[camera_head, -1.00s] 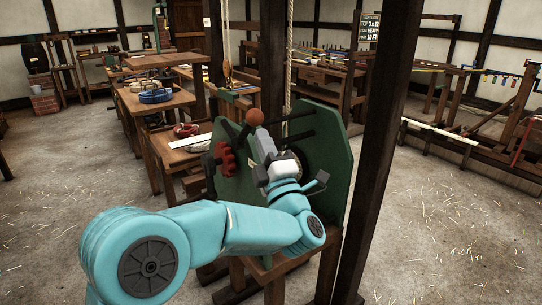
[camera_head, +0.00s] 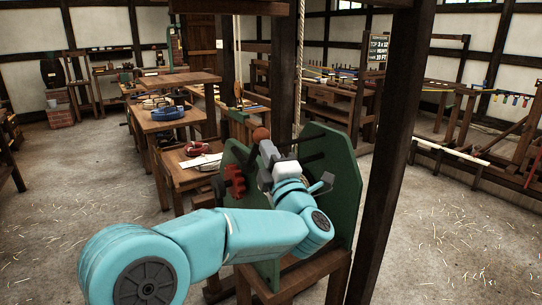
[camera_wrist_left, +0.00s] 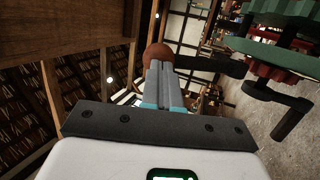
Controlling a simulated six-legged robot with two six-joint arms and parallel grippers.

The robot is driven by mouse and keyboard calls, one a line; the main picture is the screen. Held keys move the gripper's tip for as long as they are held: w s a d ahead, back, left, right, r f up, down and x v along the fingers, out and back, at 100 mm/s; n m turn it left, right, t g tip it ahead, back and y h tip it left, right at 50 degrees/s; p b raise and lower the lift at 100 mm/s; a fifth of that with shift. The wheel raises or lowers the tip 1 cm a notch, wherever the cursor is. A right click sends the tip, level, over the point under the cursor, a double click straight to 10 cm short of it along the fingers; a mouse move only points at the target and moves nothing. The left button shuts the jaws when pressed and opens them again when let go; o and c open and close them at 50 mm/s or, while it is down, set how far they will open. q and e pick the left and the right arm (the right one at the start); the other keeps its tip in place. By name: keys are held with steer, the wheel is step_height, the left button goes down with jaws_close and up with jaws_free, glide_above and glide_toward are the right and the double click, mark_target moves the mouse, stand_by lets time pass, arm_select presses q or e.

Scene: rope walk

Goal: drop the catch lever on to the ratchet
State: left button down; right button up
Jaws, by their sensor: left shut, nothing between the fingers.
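A round red-brown knob (camera_head: 261,134) stands at the top of the green winch frame (camera_head: 335,185) in the head view. In the left wrist view the knob (camera_wrist_left: 157,56) is just past my fingertips, with a dark bar (camera_wrist_left: 215,66) beside it that looks like the catch lever. My left gripper (camera_head: 267,150) is shut and empty, its tips at or very near the knob; I cannot tell whether they touch. A red toothed wheel (camera_head: 235,181) is at the frame's left side. Whether it is the ratchet is unclear; my arm hides much between the plates. My right gripper is out of view.
A dark post (camera_head: 385,150) stands close on the right of the winch. A rope (camera_head: 300,60) hangs behind it. Wooden benches (camera_head: 165,125) with coils stand at the back left. The floor at right (camera_head: 450,240) is open, strewn with straw.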

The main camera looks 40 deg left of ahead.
mark_target(257, 130)
arm_select(q)
steer(key=a+r+g+h+p, duration=0.1)
steer(key=p, duration=0.1)
steer(key=w+a+r+g+h+p, duration=0.1)
steer(key=a+r+p, duration=0.1)
steer(key=p, duration=0.1)
steer(key=a+r+n+g+h+p, duration=0.1)
steer(key=r+p, duration=0.1)
steer(key=p, duration=0.1)
steer(key=shift+w+a+h, duration=0.25)
steer(key=shift+w+h, duration=0.1)
steer(key=shift+h, duration=0.05)
steer(key=shift+w+a+h+p, duration=0.25)
steer(key=shift+a+h+p, duration=0.15)
steer(key=shift+a+p, duration=0.25)
steer(key=shift+w+a+r+p, duration=0.2)
steer(key=shift+a+p, duration=0.2)
steer(key=shift+p, duration=0.15)
steer(key=shift+a+r, duration=0.1)
steer(key=shift+a, duration=0.05)
